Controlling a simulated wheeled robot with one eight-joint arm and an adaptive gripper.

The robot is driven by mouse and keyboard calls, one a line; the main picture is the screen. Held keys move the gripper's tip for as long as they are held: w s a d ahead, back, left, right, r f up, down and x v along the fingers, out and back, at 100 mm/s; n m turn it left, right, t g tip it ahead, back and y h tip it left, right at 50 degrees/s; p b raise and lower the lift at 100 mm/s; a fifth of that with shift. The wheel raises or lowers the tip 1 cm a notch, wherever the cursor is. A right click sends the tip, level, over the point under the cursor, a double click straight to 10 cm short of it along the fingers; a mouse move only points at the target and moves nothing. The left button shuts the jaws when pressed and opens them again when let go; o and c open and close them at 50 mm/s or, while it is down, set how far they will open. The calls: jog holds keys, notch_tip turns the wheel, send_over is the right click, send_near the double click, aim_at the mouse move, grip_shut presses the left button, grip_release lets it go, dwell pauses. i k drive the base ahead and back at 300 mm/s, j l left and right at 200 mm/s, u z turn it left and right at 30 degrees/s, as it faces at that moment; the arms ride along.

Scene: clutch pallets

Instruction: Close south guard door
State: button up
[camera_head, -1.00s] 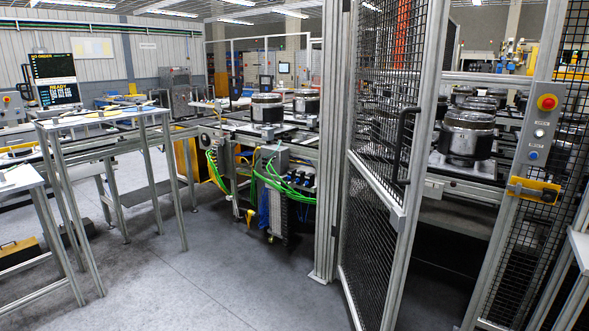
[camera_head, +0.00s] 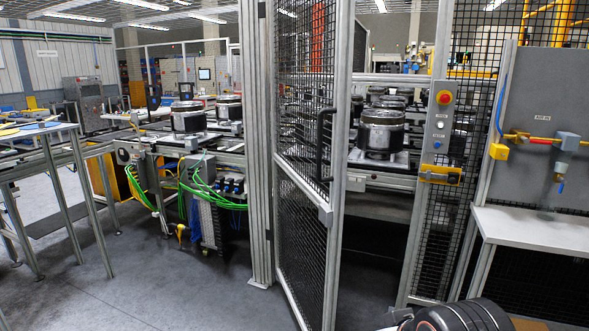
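The guard door (camera_head: 335,215) is a mesh panel in an aluminium frame. It stands ajar, hinged at the thick post (camera_head: 259,150) on its left and swung out toward me. A black pull handle (camera_head: 325,145) is on its free edge. A gap shows between that edge and the right post (camera_head: 424,215), which carries a yellow latch unit (camera_head: 440,175). Through the gap are clutch units (camera_head: 381,132) on pallets. A dark rounded part at the bottom edge looks like my arm; my gripper's fingers cannot be made out.
A control box (camera_head: 441,122) with a red button is on the right post. A white side table (camera_head: 535,230) and an air panel stand at the right. A metal-legged table (camera_head: 75,190) is at the left. Grey floor (camera_head: 170,285) is clear in front of the door.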

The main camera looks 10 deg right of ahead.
aim_at(330, 211)
jog(key=i+j, duration=0.15)
jog(key=i, duration=0.25)
jog(key=i+j+u, duration=0.1)
jog(key=i, duration=0.25)
jog(key=i+j, duration=0.2)
jog(key=i, duration=0.2)
